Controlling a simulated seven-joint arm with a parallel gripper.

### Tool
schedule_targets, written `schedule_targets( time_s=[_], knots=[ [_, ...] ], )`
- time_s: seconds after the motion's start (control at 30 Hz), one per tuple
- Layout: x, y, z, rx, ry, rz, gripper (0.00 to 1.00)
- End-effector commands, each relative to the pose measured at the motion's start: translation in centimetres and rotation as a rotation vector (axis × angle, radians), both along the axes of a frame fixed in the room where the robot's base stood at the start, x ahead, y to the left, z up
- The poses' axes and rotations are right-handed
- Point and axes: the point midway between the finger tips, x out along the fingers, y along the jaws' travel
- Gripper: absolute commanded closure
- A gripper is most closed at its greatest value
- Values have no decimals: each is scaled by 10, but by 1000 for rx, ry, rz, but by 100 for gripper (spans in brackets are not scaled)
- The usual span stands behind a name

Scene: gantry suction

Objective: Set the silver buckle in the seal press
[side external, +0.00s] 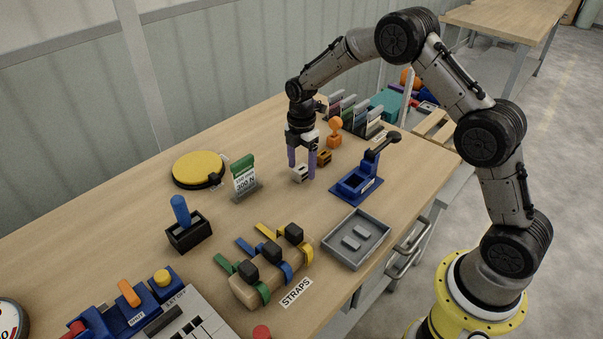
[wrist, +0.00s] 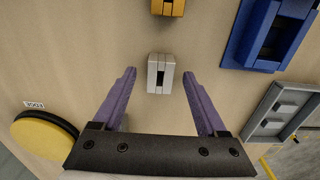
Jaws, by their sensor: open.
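The silver buckle (side external: 299,174) lies on the wooden table, a small pale block with dark slots. In the wrist view the silver buckle (wrist: 152,75) sits between the fingertips, with a gap on each side. My gripper (side external: 302,170) has purple fingers pointing down, one on either side of the buckle. It is open and holds nothing; the wrist view also shows the gripper (wrist: 159,74) spread wide. The seal press (side external: 348,187) is blue with a black lever raised at its back. It stands right of the gripper, and part of the press (wrist: 240,52) shows at upper right in the wrist view.
An orange-yellow buckle (side external: 325,158) lies just behind the silver one. A grey tray (side external: 337,251) with two raised pads is in front of the press. A 300 N sign (side external: 244,176), a yellow round case (side external: 198,168) and a strap stand (side external: 253,288) are to the left.

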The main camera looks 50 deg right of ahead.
Motion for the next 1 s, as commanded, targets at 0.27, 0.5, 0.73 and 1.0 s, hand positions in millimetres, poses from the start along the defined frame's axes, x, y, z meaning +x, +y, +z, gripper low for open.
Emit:
schedule_targets(
  time_s=[0.27, 0.5, 0.73, 1.0],
  knots=[
    [0, 0, -16, 0, -1, 0, 25],
    [0, 0, -16, 0, -1, 0, 45],
    [0, 0, -15, 0, -1, 0, 86],
    [0, 0, -15, 0, -2, 0, 100]
  ],
)
